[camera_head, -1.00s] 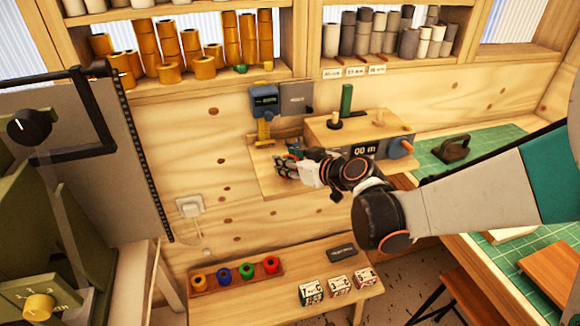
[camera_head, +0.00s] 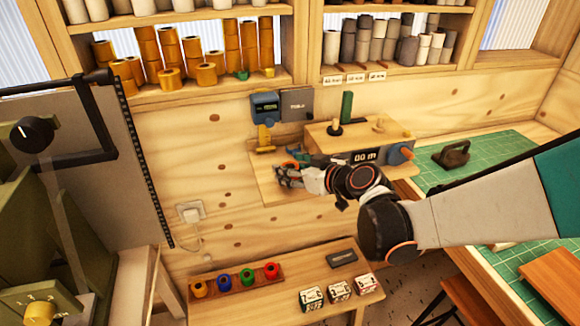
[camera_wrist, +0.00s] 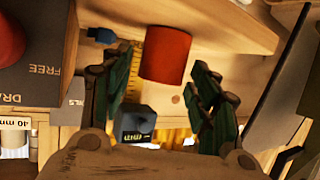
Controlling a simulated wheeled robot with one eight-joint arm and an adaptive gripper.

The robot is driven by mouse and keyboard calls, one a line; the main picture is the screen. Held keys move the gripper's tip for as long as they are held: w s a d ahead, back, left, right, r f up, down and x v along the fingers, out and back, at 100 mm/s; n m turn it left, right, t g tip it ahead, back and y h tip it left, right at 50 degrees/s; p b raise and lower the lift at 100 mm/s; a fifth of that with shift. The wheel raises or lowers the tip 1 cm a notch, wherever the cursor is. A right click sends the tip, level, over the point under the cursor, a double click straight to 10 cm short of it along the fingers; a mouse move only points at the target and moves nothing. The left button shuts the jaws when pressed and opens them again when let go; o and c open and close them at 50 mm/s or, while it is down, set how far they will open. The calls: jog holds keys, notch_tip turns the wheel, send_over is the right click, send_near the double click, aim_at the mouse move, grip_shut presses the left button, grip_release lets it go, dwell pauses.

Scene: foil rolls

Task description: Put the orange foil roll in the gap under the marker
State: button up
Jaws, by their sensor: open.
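An orange-red cylinder (camera_wrist: 166,55), probably the orange foil roll, shows in the wrist view between the dark green fingers of my gripper (camera_wrist: 165,95). The fingers are spread, with a visible gap on each side of it. In the head view my gripper (camera_head: 283,174) is low over the wooden ledge on the back wall, and the arm largely hides the roll. Gold-orange rolls (camera_head: 192,48) stand in uneven stacks on the upper left shelf. A small green piece (camera_head: 241,74) sits at that shelf's front edge; I cannot tell whether it is the marker.
A wooden box with a display (camera_head: 366,156) stands right of my gripper. Grey and white rolls (camera_head: 380,40) fill the right shelf. A low bench (camera_head: 235,305) holds small coloured rolls and boxes.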

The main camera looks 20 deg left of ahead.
jog(key=p+v, duration=0.2)
jog(key=v, duration=0.8)
jog(key=shift+s+d, duration=0.2)
jog(key=shift+d, duration=0.1)
